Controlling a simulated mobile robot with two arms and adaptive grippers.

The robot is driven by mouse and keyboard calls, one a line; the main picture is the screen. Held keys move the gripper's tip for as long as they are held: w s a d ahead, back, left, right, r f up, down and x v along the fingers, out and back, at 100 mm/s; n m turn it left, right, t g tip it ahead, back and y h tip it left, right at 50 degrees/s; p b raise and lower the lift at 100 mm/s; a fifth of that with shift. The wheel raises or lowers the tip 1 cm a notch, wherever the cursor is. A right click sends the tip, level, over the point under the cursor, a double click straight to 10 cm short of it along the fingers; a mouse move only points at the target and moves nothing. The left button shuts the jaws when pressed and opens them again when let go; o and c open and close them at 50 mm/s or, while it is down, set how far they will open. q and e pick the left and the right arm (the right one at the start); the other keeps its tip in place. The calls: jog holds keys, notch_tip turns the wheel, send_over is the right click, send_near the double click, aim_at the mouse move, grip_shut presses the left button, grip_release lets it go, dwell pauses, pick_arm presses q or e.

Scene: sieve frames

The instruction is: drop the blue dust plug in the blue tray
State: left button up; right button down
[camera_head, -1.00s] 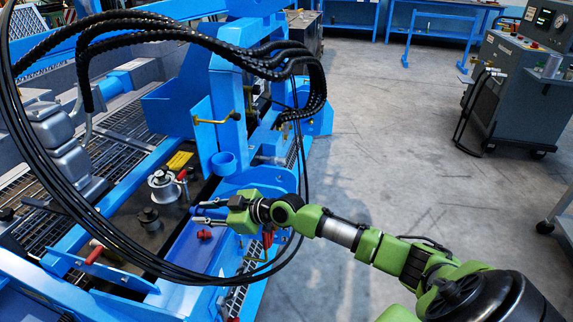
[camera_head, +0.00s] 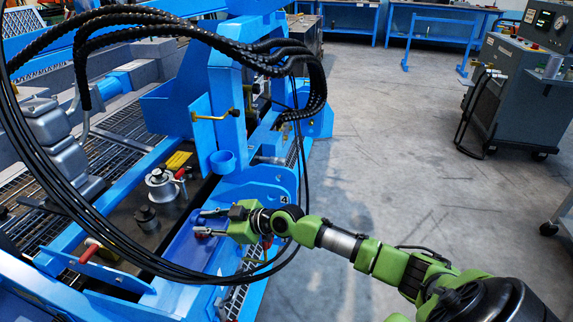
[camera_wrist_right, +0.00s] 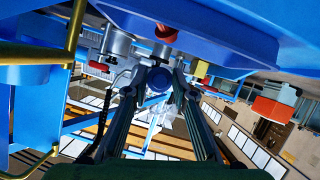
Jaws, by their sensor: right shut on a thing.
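My right gripper (camera_head: 203,222) reaches in from the right over the blue tray (camera_head: 188,256). In the right wrist view its two fingers (camera_wrist_right: 159,84) are shut on a round blue piece, the blue dust plug (camera_wrist_right: 158,79). In the head view the plug cannot be told from the blue behind it. A small red thing (camera_head: 200,233) shows by the lower finger; whether they touch I cannot tell. My left gripper is not in view.
A silver fitting (camera_head: 161,184) and a dark fitting (camera_head: 147,217) stand on the dark plate behind the tray. Black hoses (camera_head: 130,258) loop across the front. A red handle (camera_head: 89,254) lies at left.

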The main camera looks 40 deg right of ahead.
jog(key=c, duration=1.6)
grip_release()
jog(key=v, duration=1.2)
